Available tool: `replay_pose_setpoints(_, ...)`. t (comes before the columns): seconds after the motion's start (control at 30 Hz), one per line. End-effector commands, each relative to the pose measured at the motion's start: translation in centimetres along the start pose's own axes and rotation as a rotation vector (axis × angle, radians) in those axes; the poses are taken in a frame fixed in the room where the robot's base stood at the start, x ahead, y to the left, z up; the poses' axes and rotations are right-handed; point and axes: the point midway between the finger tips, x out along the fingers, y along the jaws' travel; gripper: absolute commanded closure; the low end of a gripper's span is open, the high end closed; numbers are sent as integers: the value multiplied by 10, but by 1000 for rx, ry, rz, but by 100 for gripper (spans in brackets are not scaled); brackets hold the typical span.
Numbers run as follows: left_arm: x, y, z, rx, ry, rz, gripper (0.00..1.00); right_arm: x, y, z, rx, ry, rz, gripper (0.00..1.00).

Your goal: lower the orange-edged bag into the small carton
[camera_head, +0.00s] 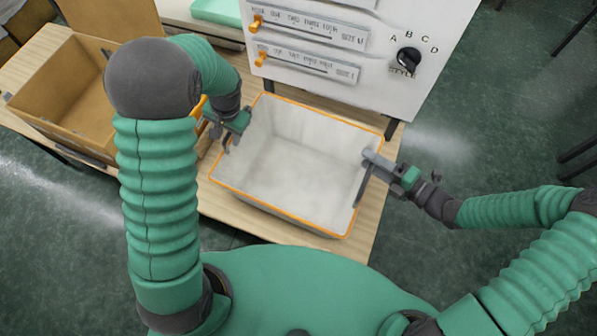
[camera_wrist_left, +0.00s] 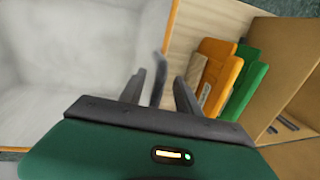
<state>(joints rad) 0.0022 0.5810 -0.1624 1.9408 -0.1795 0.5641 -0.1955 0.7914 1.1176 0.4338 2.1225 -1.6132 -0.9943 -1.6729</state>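A large grey-white open bin with an orange rim (camera_head: 300,150) stands on the wooden table. A brown open carton (camera_head: 82,85) is at its left, partly hidden by my left arm. My left gripper (camera_head: 217,130) is at the bin's left edge; in the left wrist view its two fingers (camera_wrist_left: 160,85) are apart, with a thin dark hooked piece between them. An orange flat piece (camera_wrist_left: 222,68) stands beside the carton (camera_wrist_left: 285,65); I cannot tell if it is the bag. My right gripper (camera_head: 362,180) has its fingers apart at the bin's right rim.
A green flat piece (camera_wrist_left: 248,80) stands between the orange one and the carton. A white machine with sliders and a black dial (camera_head: 408,60) stands behind the bin. A mint tray (camera_head: 216,11) is at the back. Bare table (camera_head: 222,210) shows at the front left.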

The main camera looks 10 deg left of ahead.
Motion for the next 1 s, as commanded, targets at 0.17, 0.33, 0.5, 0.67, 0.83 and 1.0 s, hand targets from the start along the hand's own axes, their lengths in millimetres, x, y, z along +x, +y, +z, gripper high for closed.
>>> replay_pose_setpoints(0.17, 0, 0, 0, 0, 0, 0, 61, 0, 0, 0, 0, 0, 0, 60)
replay_pose_setpoints(0.33, 0, 0, 0, 0, -1, 0, 80, 0, 0, 0, 0, 0, 0, 80)
replay_pose_setpoints(0.5, 0, 0, 0, 0, -1, 1, 100, 0, 0, 0, 0, 0, -1, 100)
replay_pose_setpoints(0.67, 0, 1, 0, 1, -2, 1, 100, 0, -1, 0, 1, 2, -2, 100)
replay_pose_setpoints(0.83, 0, 1, 0, 1, -2, 2, 100, 0, -2, -1, 2, 3, -2, 100)
replay_pose_setpoints(1.0, 1, 1, 0, 2, -3, 2, 100, 0, -2, -1, 2, 4, -3, 100)
